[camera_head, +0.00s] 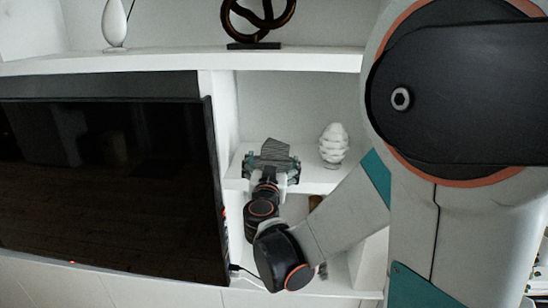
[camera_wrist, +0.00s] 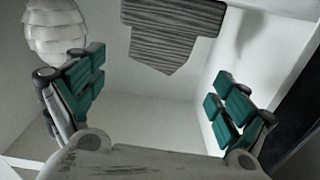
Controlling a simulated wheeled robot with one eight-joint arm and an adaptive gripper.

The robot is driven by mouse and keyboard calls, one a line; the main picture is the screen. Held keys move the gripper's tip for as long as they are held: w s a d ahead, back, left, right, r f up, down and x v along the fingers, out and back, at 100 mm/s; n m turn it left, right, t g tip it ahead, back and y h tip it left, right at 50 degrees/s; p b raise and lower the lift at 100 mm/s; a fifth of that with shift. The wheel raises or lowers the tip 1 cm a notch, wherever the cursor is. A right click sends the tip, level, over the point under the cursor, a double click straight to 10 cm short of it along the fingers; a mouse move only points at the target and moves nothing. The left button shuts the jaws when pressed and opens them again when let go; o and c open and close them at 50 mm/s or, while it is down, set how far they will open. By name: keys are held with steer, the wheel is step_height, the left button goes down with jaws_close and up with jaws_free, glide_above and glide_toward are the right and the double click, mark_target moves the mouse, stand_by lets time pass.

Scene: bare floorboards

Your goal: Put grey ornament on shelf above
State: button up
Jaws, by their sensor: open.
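The grey ornament (camera_head: 275,150) is ribbed and stands in the shelf compartment right of the television. In the wrist view the grey ornament (camera_wrist: 172,32) is at the top centre, with a pointed end toward the gripper. My gripper (camera_head: 271,168) is in front of it in the head view. In the wrist view my gripper (camera_wrist: 158,92) has its teal fingers spread wide, with clear space between them. The ornament is beyond the fingers; contact is not visible. The shelf above (camera_head: 320,60) is a white board over this compartment.
A white layered ornament (camera_head: 333,146) stands to the right on the same lower shelf; the wrist view shows it at the upper left (camera_wrist: 55,32). A dark knot sculpture (camera_head: 257,20) and a white teardrop vase (camera_head: 114,25) stand on the upper shelf. The television (camera_head: 110,180) is at left.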

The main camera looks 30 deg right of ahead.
steer(key=s+a+r+n+y, duration=0.2)
steer(key=a+n+y, duration=0.15)
steer(key=a, duration=0.25)
steer(key=s+a+r+n+t+y, duration=0.1)
steer(key=s+a+n+y, duration=0.15)
steer(key=a+y, duration=0.35)
steer(key=s+a+r+n+y, duration=0.2)
steer(key=s+a+n+y, duration=0.1)
steer(key=a, duration=0.4)
steer(key=s+d+f+g+h, duration=0.1)
steer(key=s+d+f+g, duration=0.1)
steer(key=s+f+g, duration=0.2)
steer(key=s+d+f+m+g+h, duration=0.1)
steer(key=s+f+g, duration=0.4)
steer(key=s, duration=0.8)
step_height(320, 180, down, 4)
steer(key=shift+s+d+r, duration=0.2)
steer(key=shift+s+d, duration=0.1)
steer(key=shift+d, duration=0.2)
steer(key=shift+d+h, duration=0.1)
steer(key=shift+h, duration=0.25)
